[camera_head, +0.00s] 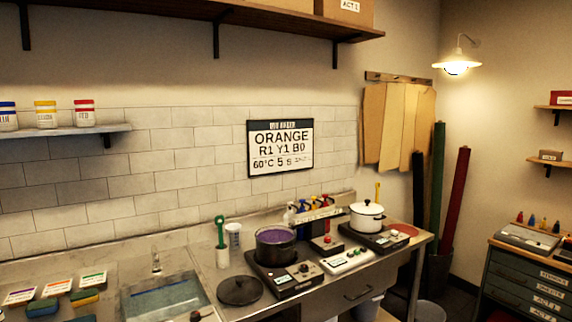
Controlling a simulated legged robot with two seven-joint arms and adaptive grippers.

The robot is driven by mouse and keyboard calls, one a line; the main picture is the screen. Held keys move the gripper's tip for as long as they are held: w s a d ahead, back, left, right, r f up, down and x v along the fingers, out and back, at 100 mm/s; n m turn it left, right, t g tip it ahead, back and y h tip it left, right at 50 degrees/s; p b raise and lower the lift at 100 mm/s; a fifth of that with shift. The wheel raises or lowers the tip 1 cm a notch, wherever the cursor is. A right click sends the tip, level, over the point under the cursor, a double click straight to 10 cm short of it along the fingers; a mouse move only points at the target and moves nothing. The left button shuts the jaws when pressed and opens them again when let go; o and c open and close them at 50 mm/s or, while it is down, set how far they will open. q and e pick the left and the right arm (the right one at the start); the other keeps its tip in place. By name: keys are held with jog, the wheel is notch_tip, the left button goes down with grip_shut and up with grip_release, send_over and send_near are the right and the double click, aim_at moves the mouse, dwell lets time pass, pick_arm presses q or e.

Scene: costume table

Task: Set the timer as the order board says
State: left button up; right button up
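The order board (280,147) hangs on the tiled wall and reads ORANGE, R1 Y1 B0, 60°C, 5 s; its smallest print is unclear. A pale control box (347,260) with small coloured buttons lies on the counter between the two hotplates; it looks like the timer, but its display is too small to read. A small red-topped device (326,244) sits just behind it. A dark pot of purple liquid (276,245) stands on the left hotplate (285,277). A lidded white pot (366,216) stands on the right hotplate (374,238). Neither gripper shows.
A dark lid (240,290) lies left of the left hotplate. A sink (165,298) and coloured sponges (57,305) are further left. Bottles (308,208) stand in a rack behind the hotplates. Jars (46,114) stand on a wall shelf. A drawer cabinet (530,275) is at right.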

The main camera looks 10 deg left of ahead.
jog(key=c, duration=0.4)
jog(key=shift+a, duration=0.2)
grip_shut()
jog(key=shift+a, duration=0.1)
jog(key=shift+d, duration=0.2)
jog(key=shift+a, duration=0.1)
